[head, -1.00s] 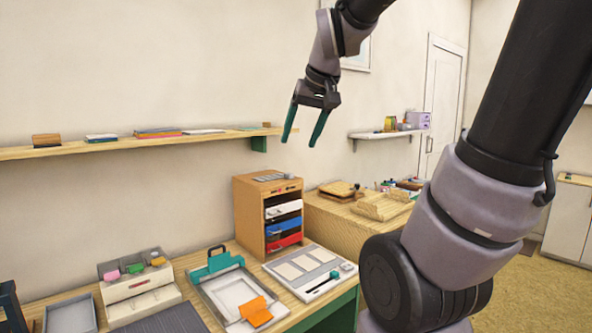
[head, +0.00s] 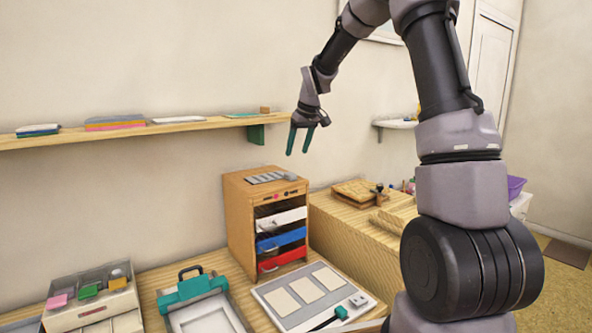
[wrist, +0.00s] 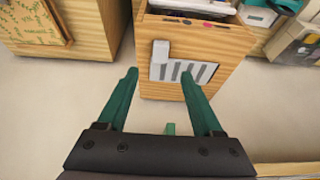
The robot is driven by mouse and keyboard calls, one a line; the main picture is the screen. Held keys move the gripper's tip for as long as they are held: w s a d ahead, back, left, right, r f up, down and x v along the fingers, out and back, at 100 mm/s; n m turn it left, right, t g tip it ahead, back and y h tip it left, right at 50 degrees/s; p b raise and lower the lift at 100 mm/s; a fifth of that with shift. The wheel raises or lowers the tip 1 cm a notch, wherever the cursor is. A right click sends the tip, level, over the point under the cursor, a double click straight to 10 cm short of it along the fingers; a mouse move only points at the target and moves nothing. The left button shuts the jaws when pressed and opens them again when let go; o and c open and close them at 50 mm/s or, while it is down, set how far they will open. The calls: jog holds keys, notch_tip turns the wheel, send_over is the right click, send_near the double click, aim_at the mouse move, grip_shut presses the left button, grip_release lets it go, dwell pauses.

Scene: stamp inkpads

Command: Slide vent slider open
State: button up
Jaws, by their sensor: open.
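The vent (head: 268,177) is a grey slatted plate on top of the wooden drawer cabinet (head: 238,215). In the wrist view the vent (wrist: 200,72) shows dark slots, with a pale grey tab (wrist: 160,50) at its left end, likely the slider. My gripper (head: 298,152) has green fingers and is open and empty. It hangs above and a little to the right of the vent in the head view, apart from it. In the wrist view the vent lies beyond the fingertips, and the right fingertip overlaps its lower edge. How far the slots are uncovered is unclear.
A wall shelf (head: 180,127) with its green bracket (head: 256,134) is close behind my gripper. White, blue and red drawers (head: 281,241) fill the cabinet front. A teal-clamped tray (head: 195,288) and a white board (head: 312,291) lie in front. Wooden pieces (head: 356,190) stand right.

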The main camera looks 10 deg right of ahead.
aim_at(291, 174)
jog(key=x, duration=0.9)
jog(key=shift+f, duration=0.35)
grip_shut()
dwell(0.9)
